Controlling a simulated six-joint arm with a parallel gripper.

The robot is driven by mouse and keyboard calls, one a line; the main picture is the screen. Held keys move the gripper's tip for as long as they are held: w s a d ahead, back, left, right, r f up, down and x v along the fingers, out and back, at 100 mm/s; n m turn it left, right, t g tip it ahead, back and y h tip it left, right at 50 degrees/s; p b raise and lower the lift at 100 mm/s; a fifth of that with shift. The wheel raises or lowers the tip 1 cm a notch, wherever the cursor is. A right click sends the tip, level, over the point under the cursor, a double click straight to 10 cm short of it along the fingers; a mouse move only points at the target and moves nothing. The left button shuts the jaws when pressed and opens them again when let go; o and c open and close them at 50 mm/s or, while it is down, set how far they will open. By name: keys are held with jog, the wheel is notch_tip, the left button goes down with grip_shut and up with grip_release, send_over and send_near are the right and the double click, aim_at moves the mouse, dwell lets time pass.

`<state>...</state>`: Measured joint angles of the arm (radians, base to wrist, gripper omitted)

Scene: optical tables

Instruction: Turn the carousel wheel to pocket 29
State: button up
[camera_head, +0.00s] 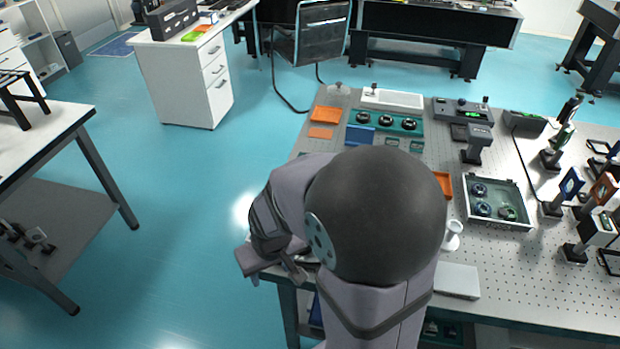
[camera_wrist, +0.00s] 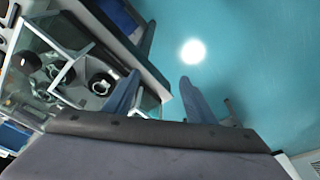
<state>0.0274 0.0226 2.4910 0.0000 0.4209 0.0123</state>
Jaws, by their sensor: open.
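I cannot make out the carousel wheel or its pocket numbers in either view; my arm covers the near left part of the optical table (camera_head: 540,290) in the head view. My gripper (camera_head: 290,268) is at the table's near left edge, partly hidden by my arm. In the wrist view, my gripper (camera_wrist: 158,92) has its two fingers apart, with nothing held between them. The left finger lies in front of the table edge and the right one in front of the teal floor. A clear-walled case (camera_wrist: 62,75) with dark round parts is left of the fingers.
A glass-topped tray (camera_head: 498,202) with round parts, an orange tray (camera_head: 443,184) and a white stand (camera_head: 452,236) are right of my arm. A grey flat block (camera_head: 457,281) lies near the front. Open floor (camera_head: 180,230) is left of the table.

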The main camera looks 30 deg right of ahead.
jog(key=w+d+r+m, duration=0.2)
jog(key=w+d+r, duration=0.1)
jog(key=d, duration=0.2)
jog(key=w+d+r+m+g, duration=0.1)
jog(key=w+d+r+m, duration=0.1)
jog(key=w+d+r, duration=0.2)
jog(key=w+d+r+m+g, duration=0.1)
jog(key=w+d+r+m, duration=0.1)
jog(key=d, duration=0.5)
jog(key=shift+w+r, duration=0.85)
jog(key=shift+r, duration=0.15)
jog(key=shift+d+r, duration=0.3)
jog(key=shift+d, duration=0.15)
jog(key=shift+f+p, duration=0.75)
jog(key=shift+f, duration=2.9)
grip_shut()
